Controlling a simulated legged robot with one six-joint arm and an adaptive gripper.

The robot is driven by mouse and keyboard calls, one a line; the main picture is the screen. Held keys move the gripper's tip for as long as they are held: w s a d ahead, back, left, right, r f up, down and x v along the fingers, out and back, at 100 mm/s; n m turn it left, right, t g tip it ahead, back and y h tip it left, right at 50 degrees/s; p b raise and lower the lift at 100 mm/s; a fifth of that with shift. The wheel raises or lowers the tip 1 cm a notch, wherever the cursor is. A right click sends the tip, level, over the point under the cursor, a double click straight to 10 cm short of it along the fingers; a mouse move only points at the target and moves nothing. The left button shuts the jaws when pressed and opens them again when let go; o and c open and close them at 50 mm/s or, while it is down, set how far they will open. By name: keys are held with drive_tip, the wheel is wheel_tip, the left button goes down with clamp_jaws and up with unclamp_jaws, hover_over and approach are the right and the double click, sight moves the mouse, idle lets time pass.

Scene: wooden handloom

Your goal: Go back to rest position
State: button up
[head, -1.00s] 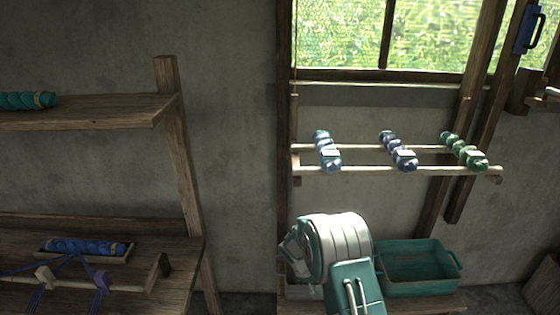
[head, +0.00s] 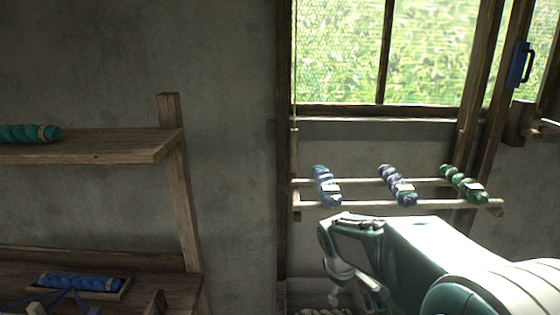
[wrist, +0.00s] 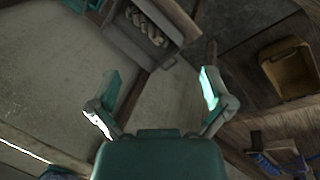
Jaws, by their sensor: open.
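My gripper (head: 352,290) hangs from the end of my green and white arm in the head view, in front of the wall below the yarn rack. In the wrist view my gripper (wrist: 162,98) has its two fingers spread wide apart, with nothing between them. My arm comes in from the lower right and hides what stands behind it.
A rack rail (head: 415,204) holds two blue skeins and a green skein (head: 463,184) under the window. A wooden shelf (head: 95,148) with a teal skein (head: 28,133) stands left. A tan tub (wrist: 290,70) shows in the wrist view. Bare wall lies between shelf and rack.

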drive_tip(key=s+r+m+t+y, duration=0.1)
drive_tip(key=s+r+m, duration=0.3)
drive_tip(key=s, duration=0.7)
drive_tip(key=s+r+m+t+y, duration=0.1)
drive_tip(key=s+r+m, duration=0.3)
drive_tip(key=s, duration=0.7)
drive_tip(key=shift+s+d+r+m+t, duration=0.35)
drive_tip(key=shift+r+m+t, duration=0.05)
drive_tip(key=shift+r+t, duration=0.2)
